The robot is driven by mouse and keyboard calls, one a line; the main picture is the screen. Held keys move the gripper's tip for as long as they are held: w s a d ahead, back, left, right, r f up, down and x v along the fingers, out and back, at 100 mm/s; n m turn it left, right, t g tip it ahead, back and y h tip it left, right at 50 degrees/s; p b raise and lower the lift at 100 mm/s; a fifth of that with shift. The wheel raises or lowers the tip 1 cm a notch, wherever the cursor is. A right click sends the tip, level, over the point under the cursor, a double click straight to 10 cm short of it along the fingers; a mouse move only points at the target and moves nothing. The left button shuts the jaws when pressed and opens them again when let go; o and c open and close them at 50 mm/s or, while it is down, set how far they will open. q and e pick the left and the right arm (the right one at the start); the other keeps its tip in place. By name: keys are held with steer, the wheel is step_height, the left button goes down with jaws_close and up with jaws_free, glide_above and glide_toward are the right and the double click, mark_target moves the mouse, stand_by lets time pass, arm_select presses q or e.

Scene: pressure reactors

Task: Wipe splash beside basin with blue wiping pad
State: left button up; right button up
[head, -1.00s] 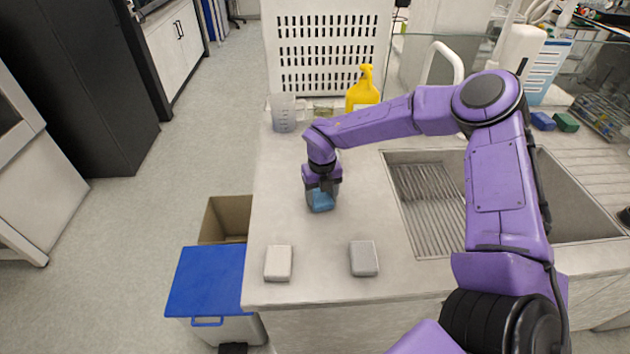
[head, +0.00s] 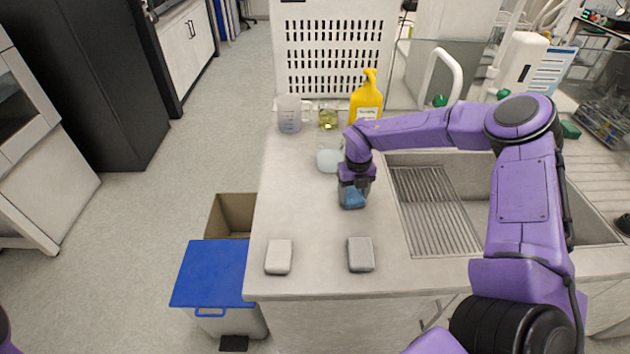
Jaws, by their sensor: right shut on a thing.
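My right gripper (head: 354,194) is shut on the blue wiping pad (head: 352,199), low over the counter (head: 310,215) just left of the basin (head: 435,210). The gripper hides part of the pad, and I cannot tell whether the pad touches the counter. A pale, whitish-blue rounded patch (head: 328,161), which looks like the splash, lies on the counter behind and left of the gripper, apart from the pad. My left gripper is out of view.
A white pad (head: 278,256) and a grey pad (head: 361,254) lie near the front edge. Behind stand a beaker (head: 290,113), a glass vessel with yellowish liquid (head: 328,118) and a yellow bottle (head: 367,98). A blue-lidded bin (head: 210,273) is left of the counter.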

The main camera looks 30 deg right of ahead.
steer(key=shift+s+d, duration=0.4)
steer(key=shift+d, duration=0.35)
steer(key=shift+s+d+r+p, duration=0.1)
steer(key=shift+r+p, duration=0.2)
steer(key=shift+p, duration=0.15)
steer(key=shift+r, duration=0.9)
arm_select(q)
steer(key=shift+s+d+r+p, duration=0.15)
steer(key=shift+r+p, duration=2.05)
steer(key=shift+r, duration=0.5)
arm_select(e)
steer(key=shift+r, duration=2.9)
